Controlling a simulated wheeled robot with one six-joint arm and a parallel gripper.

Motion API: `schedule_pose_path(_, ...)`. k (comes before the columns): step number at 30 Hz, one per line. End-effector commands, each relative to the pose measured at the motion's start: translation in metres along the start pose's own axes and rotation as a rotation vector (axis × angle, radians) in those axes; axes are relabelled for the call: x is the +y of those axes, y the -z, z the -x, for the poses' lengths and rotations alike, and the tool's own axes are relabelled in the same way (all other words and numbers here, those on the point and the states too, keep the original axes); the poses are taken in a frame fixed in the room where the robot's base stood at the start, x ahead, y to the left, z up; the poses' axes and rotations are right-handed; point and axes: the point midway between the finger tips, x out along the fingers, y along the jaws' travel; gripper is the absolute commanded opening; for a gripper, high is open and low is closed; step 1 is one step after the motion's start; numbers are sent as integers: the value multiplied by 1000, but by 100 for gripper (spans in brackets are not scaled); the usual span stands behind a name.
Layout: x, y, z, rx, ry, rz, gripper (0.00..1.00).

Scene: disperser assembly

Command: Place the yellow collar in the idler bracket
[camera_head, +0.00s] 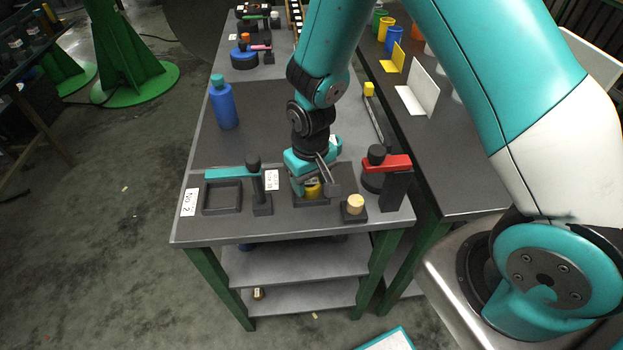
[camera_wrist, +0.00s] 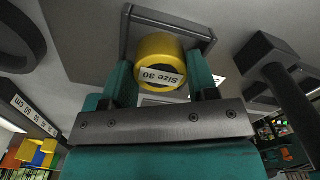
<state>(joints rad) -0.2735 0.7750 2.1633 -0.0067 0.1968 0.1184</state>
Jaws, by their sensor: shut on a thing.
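The yellow collar (camera_head: 313,190) is a short yellow cylinder. In the wrist view the collar (camera_wrist: 159,58) carries a "Size 30" label and sits between both fingers. My gripper (camera_head: 312,185) is shut on it, low over a dark square holder (camera_head: 312,201). In the wrist view the holder's raised rim (camera_wrist: 168,22) shows just beyond the collar. I cannot tell whether the collar touches the holder's floor. I cannot tell which fixture is the idler bracket. One bracket has a teal arm (camera_head: 230,173) and an open square frame; another has a red arm (camera_head: 394,163).
A small block with a pale yellow round piece (camera_head: 355,204) stands right of my gripper. A blue bottle (camera_head: 223,103) stands at the table's left edge. A "No. 2" label (camera_head: 189,202) lies at the front left.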

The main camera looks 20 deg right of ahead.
Motion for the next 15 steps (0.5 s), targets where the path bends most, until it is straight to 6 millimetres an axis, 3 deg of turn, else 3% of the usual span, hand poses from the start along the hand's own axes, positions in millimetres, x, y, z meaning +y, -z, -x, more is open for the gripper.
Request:
schedule_pose_path(1,0,-2,-10,-7,3,1,11)
schedule_pose_path(5,-1,-3,-12,-7,4,2,11)
schedule_pose_path(6,-1,-3,-13,-7,4,2,58)
schedule_pose_path(9,0,-3,-14,-7,4,2,79)
schedule_pose_path(15,2,-4,-14,-7,0,-2,79)
